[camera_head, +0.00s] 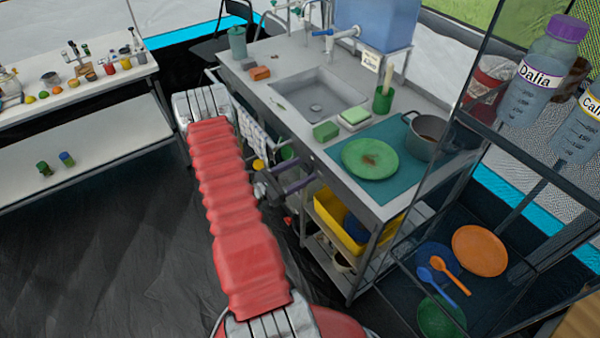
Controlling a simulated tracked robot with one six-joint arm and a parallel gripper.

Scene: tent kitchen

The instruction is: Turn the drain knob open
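The sink basin (318,95) is set in the grey counter, with a dark round drain in its floor. My red-sleeved arm reaches up the middle of the picture and covers part of the space left of the counter. My gripper (297,178) shows small below the counter's front edge, with two dark fingers apart and nothing seen between them. A small yellow round thing (258,165) is left of the fingers, and a small red piece (288,220) is below them. I cannot tell whether either is the drain knob. The area under the sink is largely hidden.
The counter holds a green plate (370,158), a pot (428,136), sponges and a blue water tank (375,22). A yellow bin (345,222) sits on the shelf below. A dark rack (480,185) stands at right. Dark floor at left is clear.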

